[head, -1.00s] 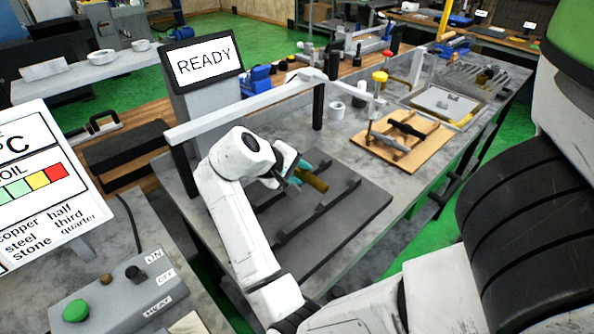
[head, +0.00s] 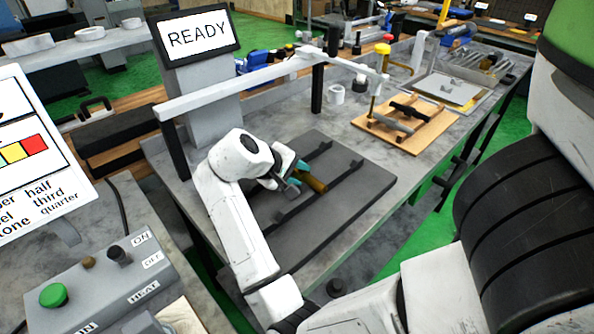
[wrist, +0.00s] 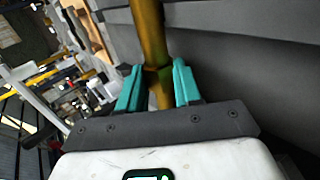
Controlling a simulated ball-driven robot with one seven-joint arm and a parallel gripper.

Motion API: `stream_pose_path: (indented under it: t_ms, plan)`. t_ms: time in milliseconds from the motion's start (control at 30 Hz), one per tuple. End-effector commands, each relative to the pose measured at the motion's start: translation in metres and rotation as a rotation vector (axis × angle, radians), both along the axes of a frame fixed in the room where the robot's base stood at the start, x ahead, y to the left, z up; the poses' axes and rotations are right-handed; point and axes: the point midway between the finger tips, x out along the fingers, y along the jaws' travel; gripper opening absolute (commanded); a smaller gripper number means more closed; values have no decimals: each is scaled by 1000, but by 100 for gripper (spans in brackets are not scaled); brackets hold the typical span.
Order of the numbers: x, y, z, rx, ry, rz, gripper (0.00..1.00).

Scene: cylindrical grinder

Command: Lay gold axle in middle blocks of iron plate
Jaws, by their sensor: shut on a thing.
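My gripper (head: 291,178) is shut on the gold axle (head: 312,182) over the dark iron plate (head: 345,206). The wrist view shows its teal fingers (wrist: 158,85) on both sides of the gold axle (wrist: 148,32), which runs away from the gripper. The plate lies on the grey table and carries rows of low dark blocks (head: 356,165). The axle's far end shows near the middle of the plate. My gripper hides its near end, and I cannot tell whether the axle touches any block.
A light grey bar (head: 235,90) on dark posts spans the plate's back left side. A screen reading READY (head: 198,36) stands behind it. A wooden board (head: 408,125) with dark parts lies to the right. A control box (head: 105,280) is at front left.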

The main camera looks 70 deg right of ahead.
Motion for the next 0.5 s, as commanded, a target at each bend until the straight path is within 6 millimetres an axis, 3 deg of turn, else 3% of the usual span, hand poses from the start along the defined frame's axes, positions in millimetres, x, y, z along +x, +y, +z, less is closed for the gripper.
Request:
stream_pose_path:
  t_ms: [367, 400, 500]
  plan:
    - [0, 0, 1, -3, -1, 0, 0]
    - [0, 0, 1, -3, -1, 0, 35]
    - [0, 0, 1, -2, -2, 0, 44]
